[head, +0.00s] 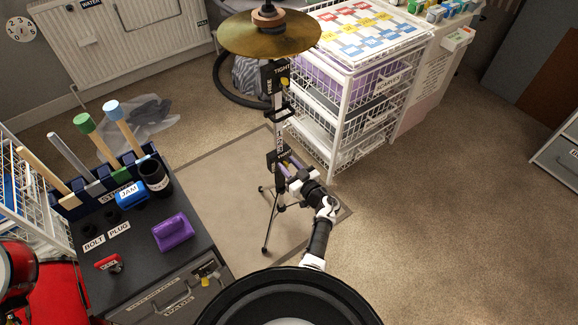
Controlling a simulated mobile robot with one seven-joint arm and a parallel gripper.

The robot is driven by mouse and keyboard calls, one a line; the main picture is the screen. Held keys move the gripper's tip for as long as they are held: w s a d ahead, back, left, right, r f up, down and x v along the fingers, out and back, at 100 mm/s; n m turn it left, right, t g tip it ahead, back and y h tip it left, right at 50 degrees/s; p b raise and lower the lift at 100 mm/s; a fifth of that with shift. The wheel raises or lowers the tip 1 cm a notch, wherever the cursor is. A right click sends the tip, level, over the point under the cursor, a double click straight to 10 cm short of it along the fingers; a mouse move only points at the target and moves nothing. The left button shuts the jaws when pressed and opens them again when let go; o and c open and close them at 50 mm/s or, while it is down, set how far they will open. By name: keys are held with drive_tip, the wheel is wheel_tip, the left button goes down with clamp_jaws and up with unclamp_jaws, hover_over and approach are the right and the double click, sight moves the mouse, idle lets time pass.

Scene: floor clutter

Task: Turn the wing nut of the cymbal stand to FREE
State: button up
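The cymbal stand (279,128) stands upright on a mat, with a brass cymbal (240,38) at its top. Below the cymbal is a dark plate (268,78) lettered FREE on its left and TIGHT on its right. A small yellow piece (285,82) shows at the plate's right side, beneath TIGHT; it may be the wing nut, but its shape is too small to tell. My gripper (284,168) is low beside the stand's pole, well below that plate, near a second dark block (272,158). Its fingers are too small to judge, and contact with the stand is unclear.
A white wire-basket unit (335,130) stands close right of the stand. A dark workbench (130,240) with tools, a JAM block (131,194) and a purple block (172,232) is at the left. A radiator (120,45) is behind. Open carpet lies at the right.

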clamp_jaws()
drive_tip(key=n, duration=0.4)
drive_tip(key=shift+s+a+f+n+b, duration=0.2)
drive_tip(key=shift+s+a+n+b, duration=0.1)
drive_tip(key=shift+a+b, duration=0.05)
drive_tip(key=shift+s+a+f+n+b, duration=0.3)
drive_tip(key=shift+n+b, duration=0.5)
drive_tip(key=shift+n, duration=1.15)
drive_tip(key=shift+a+f+n+b, duration=0.1)
drive_tip(key=shift+f+n+b, duration=0.5)
drive_tip(key=shift+n, duration=1.4)
drive_tip(key=shift+s+a+f+n+b, duration=0.1)
drive_tip(key=shift+s+a+n+b, duration=0.1)
drive_tip(key=shift+n+b, duration=1.3)
drive_tip(key=shift+n+p, duration=0.5)
drive_tip(key=shift+n, duration=0.15)
